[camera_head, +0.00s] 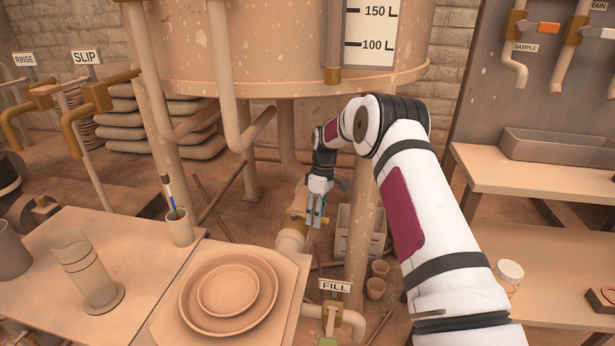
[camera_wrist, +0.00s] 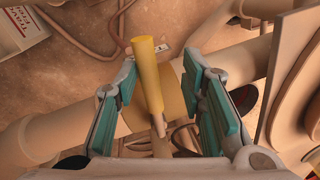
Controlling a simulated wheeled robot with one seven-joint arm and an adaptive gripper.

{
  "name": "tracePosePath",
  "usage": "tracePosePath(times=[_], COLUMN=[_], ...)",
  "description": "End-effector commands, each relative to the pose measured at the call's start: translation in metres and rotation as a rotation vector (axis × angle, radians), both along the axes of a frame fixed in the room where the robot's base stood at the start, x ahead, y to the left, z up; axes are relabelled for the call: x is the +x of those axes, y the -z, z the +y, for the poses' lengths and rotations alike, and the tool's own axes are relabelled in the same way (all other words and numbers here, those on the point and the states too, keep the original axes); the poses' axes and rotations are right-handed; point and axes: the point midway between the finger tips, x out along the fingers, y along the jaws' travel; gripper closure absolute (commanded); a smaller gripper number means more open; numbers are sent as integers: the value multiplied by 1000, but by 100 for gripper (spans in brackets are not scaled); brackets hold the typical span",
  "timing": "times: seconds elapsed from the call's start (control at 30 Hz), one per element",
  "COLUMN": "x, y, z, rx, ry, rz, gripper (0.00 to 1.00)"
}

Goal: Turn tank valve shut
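The tank valve sits on the thick pipe under the big tank (camera_head: 285,60). In the wrist view its brass body (camera_wrist: 172,88) is on the pipe (camera_wrist: 235,68), and its yellow lever (camera_wrist: 148,72) stands up in the space between my fingers. In the head view the brass valve body (camera_head: 296,222) shows below my gripper (camera_head: 315,215), partly hidden. In the wrist view my gripper (camera_wrist: 163,100) is open, with teal pads on both sides of the lever. The lever is nearer the left pad. I see a gap to both pads; exact depth is hard to tell.
A table with a plate and bowl (camera_head: 228,290), a glass jar (camera_head: 85,268) and a brush cup (camera_head: 178,226) stands at left. The FILL valve (camera_head: 335,312) is in front. A crate (camera_head: 360,235) and pots (camera_head: 377,280) stand right of my gripper. Tank legs stand close by.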

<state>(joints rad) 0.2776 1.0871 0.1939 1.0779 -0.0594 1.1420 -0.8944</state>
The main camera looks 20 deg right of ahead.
Motion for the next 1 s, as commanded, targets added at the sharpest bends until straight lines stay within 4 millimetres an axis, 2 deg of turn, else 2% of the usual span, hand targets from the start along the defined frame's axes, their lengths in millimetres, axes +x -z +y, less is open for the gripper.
tracePosePath(times=[0.4, 0.7, 0.93, 1.0], x=[-24, -25, -19, -19], y=[2, 3, 2, -14], z=[41, 74, 96, 92], rx=[-1, 2, 2, 3], ry=[551, 942, 1221, 1238], rz=[1, 0, -1, -1], gripper=[64, 64, 64, 64])
